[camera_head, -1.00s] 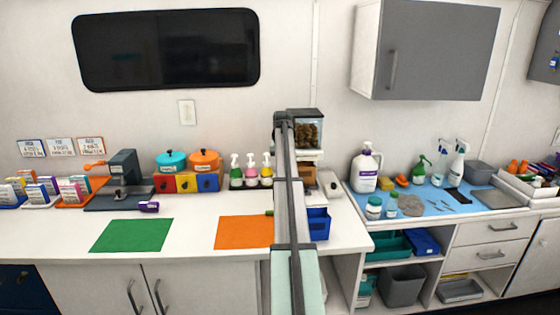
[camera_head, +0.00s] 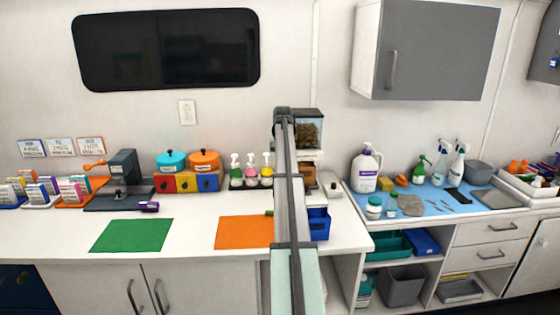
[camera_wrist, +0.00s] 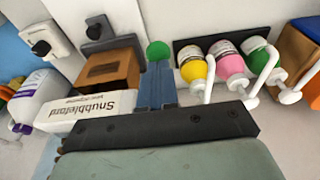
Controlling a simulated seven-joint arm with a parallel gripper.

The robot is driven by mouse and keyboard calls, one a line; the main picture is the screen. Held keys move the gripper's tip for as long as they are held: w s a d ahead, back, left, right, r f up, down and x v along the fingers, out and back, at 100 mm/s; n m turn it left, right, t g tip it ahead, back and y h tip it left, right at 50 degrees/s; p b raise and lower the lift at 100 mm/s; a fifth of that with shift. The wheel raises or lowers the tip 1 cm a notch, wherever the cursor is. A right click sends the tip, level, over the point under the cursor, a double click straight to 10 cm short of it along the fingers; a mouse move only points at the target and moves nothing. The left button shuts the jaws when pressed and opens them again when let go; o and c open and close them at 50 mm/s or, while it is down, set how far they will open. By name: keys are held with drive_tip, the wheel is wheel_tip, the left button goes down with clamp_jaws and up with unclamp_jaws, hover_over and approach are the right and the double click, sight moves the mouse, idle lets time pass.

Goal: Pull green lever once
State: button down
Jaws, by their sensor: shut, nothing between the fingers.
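A round green knob (camera_wrist: 158,50), which looks like the end of the green lever, shows just beyond my fingertips in the wrist view. Its shaft is hidden. In the head view a small green piece (camera_head: 269,212) shows at the left edge of my arm, above the orange mat; I cannot tell if it is the same knob. My gripper (camera_wrist: 157,68) is shut and empty, its fingers side by side, pointing at the green knob. I cannot tell whether they touch it. In the head view my arm hides the gripper.
Pump bottles in yellow (camera_wrist: 193,68), pink (camera_wrist: 228,58) and green stand close on the wrist view's right. A brown box (camera_wrist: 108,72) and a white labelled block (camera_wrist: 88,110) are on its left. A blue bin (camera_head: 318,224) stands right of my arm.

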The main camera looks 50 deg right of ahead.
drive_tip(key=shift+r, duration=2)
drive_tip(key=shift+r, duration=0.1)
drive_tip(key=shift+r, duration=2.4)
